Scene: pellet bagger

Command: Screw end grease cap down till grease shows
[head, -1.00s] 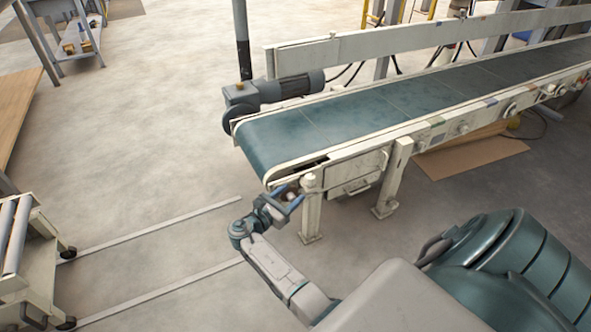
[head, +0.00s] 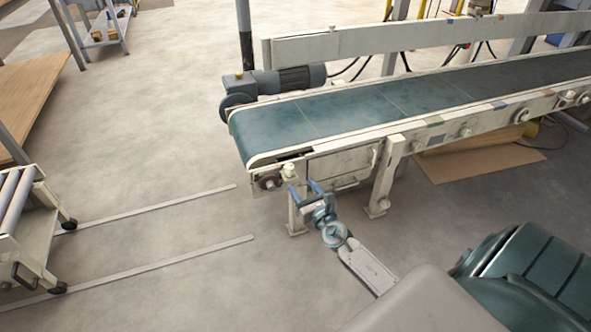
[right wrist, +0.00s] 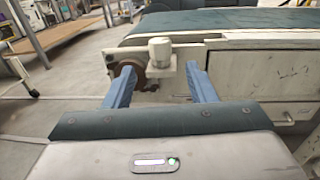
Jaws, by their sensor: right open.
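The end grease cap (head: 289,170) is a pale, stubby cap at the near end corner of the conveyor frame. In the right wrist view the cap (right wrist: 160,52) stands upright on a pale bracket, beyond the fingertips and roughly midway between them. My right gripper (head: 306,192) is just below and right of the cap in the head view. Its blue fingers are open, with nothing held between them (right wrist: 160,72). No contact with the cap shows. I see no grease around the cap. My left gripper is out of view.
The conveyor (head: 345,115) with its green belt runs to the upper right. A frame leg (head: 385,180) stands right of my right gripper. A roller cart (head: 30,225) is at the left. The floor (head: 150,150) between cart and conveyor is clear.

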